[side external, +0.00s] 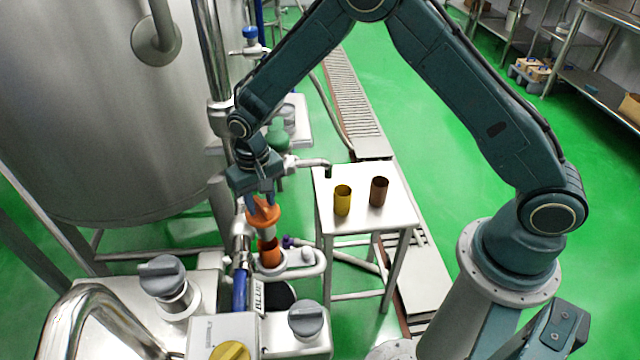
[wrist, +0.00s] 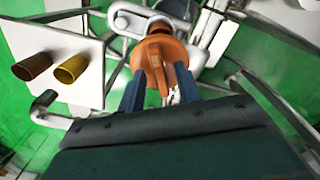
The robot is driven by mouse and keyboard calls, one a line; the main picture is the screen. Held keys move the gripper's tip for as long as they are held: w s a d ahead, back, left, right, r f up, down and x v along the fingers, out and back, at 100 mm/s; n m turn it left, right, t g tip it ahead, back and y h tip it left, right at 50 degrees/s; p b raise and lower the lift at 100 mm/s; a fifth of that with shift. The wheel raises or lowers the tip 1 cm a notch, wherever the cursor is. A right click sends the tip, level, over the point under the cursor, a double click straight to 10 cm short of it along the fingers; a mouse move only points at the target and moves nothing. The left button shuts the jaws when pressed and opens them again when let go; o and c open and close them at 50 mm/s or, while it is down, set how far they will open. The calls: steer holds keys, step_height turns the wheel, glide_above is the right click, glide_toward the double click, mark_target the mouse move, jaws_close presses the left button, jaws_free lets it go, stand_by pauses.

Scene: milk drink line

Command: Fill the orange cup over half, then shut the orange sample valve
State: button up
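The orange sample valve (side external: 266,213) has a round orange handle with a raised lever. It shows in the wrist view (wrist: 157,58) between my two blue fingers. My gripper (side external: 262,196) is right above the handle; its fingers (wrist: 160,88) are spread, with gaps on both sides of the lever. The orange cup (side external: 270,258) stands upright under the valve in the side view. A pale stretch lies between valve and cup; I cannot tell whether it is milk or the valve's body. The level in the cup cannot be seen.
A small white table (side external: 395,219) holds a yellow cup (side external: 342,203) and a brown cup (side external: 379,192). A bent spout (side external: 312,162) reaches over its corner. Pipes and grey-handled valves (side external: 306,318) crowd the front. A large steel tank (side external: 90,110) stands at left.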

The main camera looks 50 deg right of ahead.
mark_target(261, 204)
stand_by(0.3)
step_height(261, 204, up, 14)
stand_by(0.8)
steer(key=s+d+r+n+t, duration=0.1)
steer(key=s+d+r, duration=0.3)
steer(key=s+r, duration=0.25)
steer(key=s+d+r+t, duration=0.2)
steer(key=s+d+r, duration=0.2)
steer(key=s+r, duration=0.25)
steer(key=s+d+r+n+t, duration=0.1)
steer(key=s+d, duration=0.1)
steer(key=s, duration=0.6)
steer(key=s+d+n+t, duration=0.1)
steer(key=s+d, duration=0.1)
steer(key=s, duration=0.6)
steer(key=shift+s+d+r+t, duration=0.3)
steer(key=shift+d+r, duration=0.05)
